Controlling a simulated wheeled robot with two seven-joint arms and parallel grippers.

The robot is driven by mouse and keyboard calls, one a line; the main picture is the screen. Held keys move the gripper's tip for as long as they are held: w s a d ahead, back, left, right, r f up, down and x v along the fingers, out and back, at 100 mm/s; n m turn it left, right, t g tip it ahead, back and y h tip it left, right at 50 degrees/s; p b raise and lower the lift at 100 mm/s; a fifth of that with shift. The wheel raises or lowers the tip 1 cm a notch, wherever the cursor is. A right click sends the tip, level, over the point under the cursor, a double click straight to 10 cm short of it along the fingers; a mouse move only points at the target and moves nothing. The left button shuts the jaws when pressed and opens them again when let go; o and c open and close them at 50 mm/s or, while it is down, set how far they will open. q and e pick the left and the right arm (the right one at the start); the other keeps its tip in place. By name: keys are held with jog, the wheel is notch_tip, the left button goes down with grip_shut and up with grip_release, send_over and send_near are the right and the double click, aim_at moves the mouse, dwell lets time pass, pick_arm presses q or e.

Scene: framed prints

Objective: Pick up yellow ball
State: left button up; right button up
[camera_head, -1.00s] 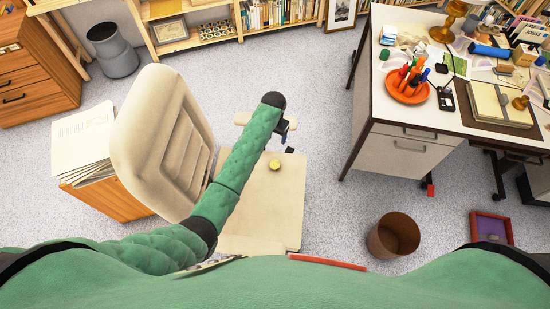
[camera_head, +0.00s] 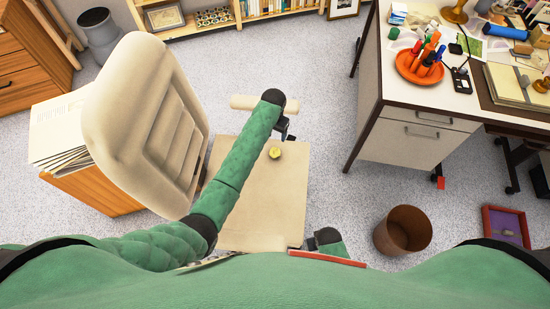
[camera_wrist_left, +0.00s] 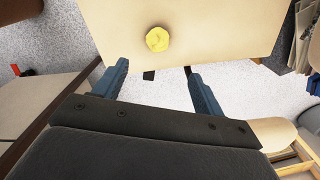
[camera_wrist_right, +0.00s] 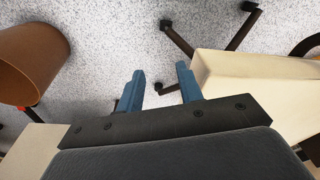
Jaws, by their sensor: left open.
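The yellow ball (camera_head: 275,153) lies on the cream seat (camera_head: 262,205) of the chair, near the seat's far edge. It also shows in the left wrist view (camera_wrist_left: 158,39), beyond the fingertips. My left gripper (camera_head: 287,137) is just past the ball, above the seat's far right corner, and looks apart from it. In the left wrist view its blue fingers (camera_wrist_left: 155,72) are spread with nothing between them. My right gripper (camera_wrist_right: 162,76) shows in the right wrist view with its fingers apart and empty, beside a cream surface and above the carpet.
The chair's tall backrest (camera_head: 145,125) stands left of the seat. A cream armrest (camera_head: 258,103) lies beyond my left gripper. A desk (camera_head: 420,125) with many items stands at right. A brown bin (camera_head: 402,230) and a purple tray (camera_head: 505,226) are on the carpet.

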pick_arm(q)
jog(key=b, duration=0.4)
send_over(275, 150)
jog(key=f, duration=0.5)
jog(key=shift+a+f, duration=0.2)
jog(key=shift+a, duration=0.05)
notch_tip(275, 150, down, 2)
jog(key=shift+f+b, duration=0.15)
jog(key=shift+b, duration=1.05)
jog(key=shift+f, duration=0.15)
pick_arm(e)
notch_tip(275, 150, up, 18)
pick_arm(q)
notch_tip(275, 150, down, 2)
jog(key=shift+f, duration=0.1)
jog(key=shift+d+f+p, duration=0.15)
jog(key=shift+f+p, duration=0.25)
jog(key=shift+f, duration=0.9)
jog(key=shift+d+f+p, duration=0.1)
jog(key=shift+f+p, duration=0.3)
jog(key=shift+f, duration=0.9)
pick_arm(e)
notch_tip(275, 150, down, 7)
jog(key=w, duration=0.1)
jog(key=shift+a+r, duration=0.2)
jog(key=shift+a, duration=0.1)
pick_arm(q)
jog(key=c, duration=1)
